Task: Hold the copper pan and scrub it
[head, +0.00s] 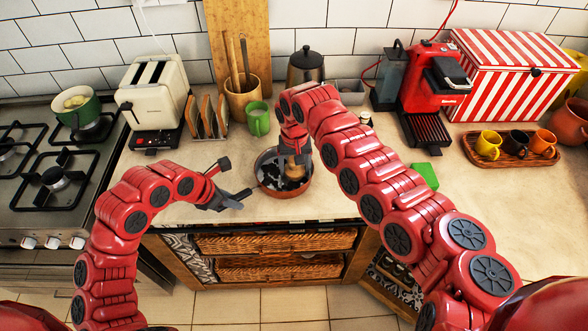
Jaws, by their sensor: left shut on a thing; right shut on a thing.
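The copper pan (284,192) sits on the counter near its front edge, with a dark, spotted inside. My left gripper (238,197) is at the pan's left side, shut on what looks like its dark handle; the fingers are small and partly unclear. My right gripper (294,156) points down over the pan, shut on a scrubbing brush with a light wooden head (295,172). The brush head is inside the pan; its upper part is hidden by the gripper. I cannot tell whether its bristles touch the pan's bottom.
A green sponge (425,175) lies right of my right arm. Behind the pan stand a green mug (258,122), a utensil pot (242,98) and a dark kettle (305,66). A toaster (154,92) and stove (45,165) are left; a cup tray (512,155) is right.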

